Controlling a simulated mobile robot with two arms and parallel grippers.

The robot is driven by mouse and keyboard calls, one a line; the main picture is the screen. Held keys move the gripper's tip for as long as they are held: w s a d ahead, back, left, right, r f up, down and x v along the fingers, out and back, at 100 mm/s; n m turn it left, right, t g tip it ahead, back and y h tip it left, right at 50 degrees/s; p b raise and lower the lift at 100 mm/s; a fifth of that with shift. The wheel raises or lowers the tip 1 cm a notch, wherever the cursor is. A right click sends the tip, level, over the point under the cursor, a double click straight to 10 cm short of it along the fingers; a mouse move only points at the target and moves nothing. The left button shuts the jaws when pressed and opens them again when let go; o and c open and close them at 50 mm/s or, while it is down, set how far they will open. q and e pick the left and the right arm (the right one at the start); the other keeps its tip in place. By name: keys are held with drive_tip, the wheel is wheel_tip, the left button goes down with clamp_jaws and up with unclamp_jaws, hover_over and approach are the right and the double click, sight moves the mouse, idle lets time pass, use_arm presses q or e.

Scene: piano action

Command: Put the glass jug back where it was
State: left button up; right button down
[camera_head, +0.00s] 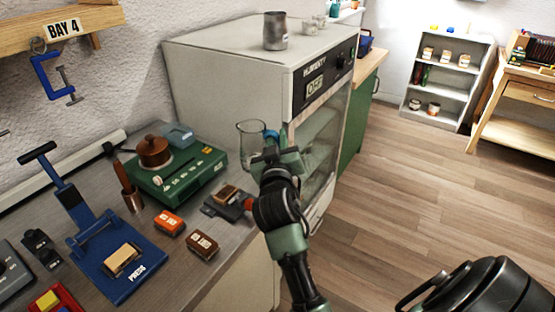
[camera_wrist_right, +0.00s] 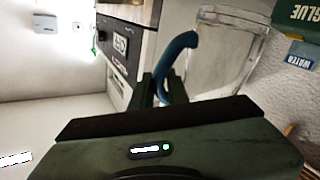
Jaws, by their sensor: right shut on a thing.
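The glass jug (camera_head: 249,134) is clear, with a blue handle (camera_head: 271,134). My right gripper (camera_head: 274,144) is shut on this handle, and the jug looks upright in front of the humidity cabinet's side, near the counter's right end. I cannot tell whether its base touches anything. In the right wrist view the clear jug (camera_wrist_right: 225,55) and its curved blue handle (camera_wrist_right: 178,62) show close up, with the handle at my gripper (camera_wrist_right: 163,92). The jug looks empty. My left gripper is not in view.
The humidity cabinet (camera_head: 225,80) stands behind the jug, with a metal pitcher (camera_head: 275,31) on top. On the counter are a green glue station (camera_head: 177,178) with a brown pot (camera_head: 154,152), a blue press (camera_head: 112,250) and small labelled blocks (camera_head: 169,222). Open floor lies right.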

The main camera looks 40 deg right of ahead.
drive_tip(key=shift+f, duration=0.55)
drive_tip(key=shift+f+b, duration=0.45)
drive_tip(key=shift+f, duration=1.65)
drive_tip(key=shift+f, duration=0.1)
drive_tip(key=c, duration=1.4)
unclamp_jaws()
drive_tip(key=shift+f, duration=0.15)
drive_tip(key=shift+o, duration=0.2)
